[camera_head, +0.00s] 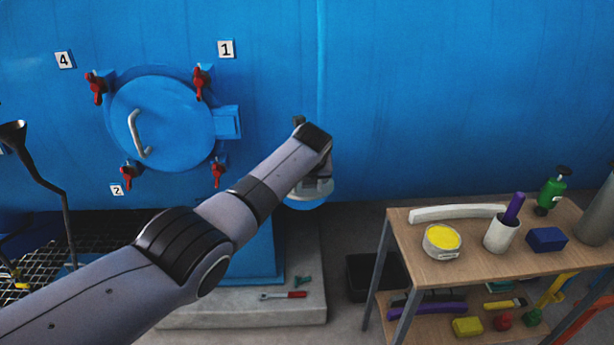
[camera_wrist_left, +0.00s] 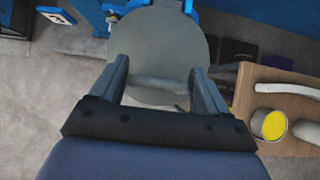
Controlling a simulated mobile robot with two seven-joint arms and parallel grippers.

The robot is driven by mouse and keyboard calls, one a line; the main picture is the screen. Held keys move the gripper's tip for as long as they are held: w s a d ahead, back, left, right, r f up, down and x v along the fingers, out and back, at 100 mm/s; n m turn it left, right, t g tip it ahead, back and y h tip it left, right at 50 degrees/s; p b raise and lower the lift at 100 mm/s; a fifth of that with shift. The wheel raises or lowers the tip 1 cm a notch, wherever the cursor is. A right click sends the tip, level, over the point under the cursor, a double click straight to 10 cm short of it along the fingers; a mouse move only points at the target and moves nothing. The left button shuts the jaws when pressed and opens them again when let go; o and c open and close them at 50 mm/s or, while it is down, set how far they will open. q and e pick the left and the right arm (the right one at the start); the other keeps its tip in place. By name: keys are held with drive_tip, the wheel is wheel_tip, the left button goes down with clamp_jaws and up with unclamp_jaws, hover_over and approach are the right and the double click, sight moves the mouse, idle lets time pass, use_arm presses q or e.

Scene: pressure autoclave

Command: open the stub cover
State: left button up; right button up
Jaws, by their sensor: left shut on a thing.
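The stub cover is a round grey disc (camera_wrist_left: 165,45) that fills the top middle of the left wrist view. A bar handle (camera_wrist_left: 158,83) crosses its near part. My left gripper (camera_wrist_left: 161,88) is shut on this handle, with one finger at each end of the bar. In the head view the cover's pale rim (camera_head: 308,200) shows below my left wrist, and my arm hides most of it. Blue fittings (camera_wrist_left: 140,6) stand at the cover's far edge. My right gripper is in neither view.
A blue vessel wall (camera_head: 400,100) stands behind, with a round hatch (camera_head: 160,120) and red clamps at the left. A wooden table (camera_head: 470,235) at the right bears a yellow-filled bowl (camera_head: 441,240) and a white cup (camera_head: 501,235). A black box (camera_head: 372,275) sits on the floor.

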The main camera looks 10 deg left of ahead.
use_arm(q)
drive_tip(key=o, duration=1.2)
drive_tip(key=shift+w+a+r, duration=0.2)
drive_tip(key=shift+a+r, duration=0.05)
drive_tip(key=shift+c, duration=0.2)
drive_tip(key=shift+o, duration=0.5)
drive_tip(key=shift+w+f, duration=0.1)
drive_tip(key=shift+f, duration=0.15)
drive_tip(key=shift+d, duration=0.1)
drive_tip(key=shift+s+r, duration=0.15)
drive_tip(key=shift+s, duration=0.05)
drive_tip(key=shift+p+v, duration=0.9)
drive_tip(key=shift+v, duration=2.45)
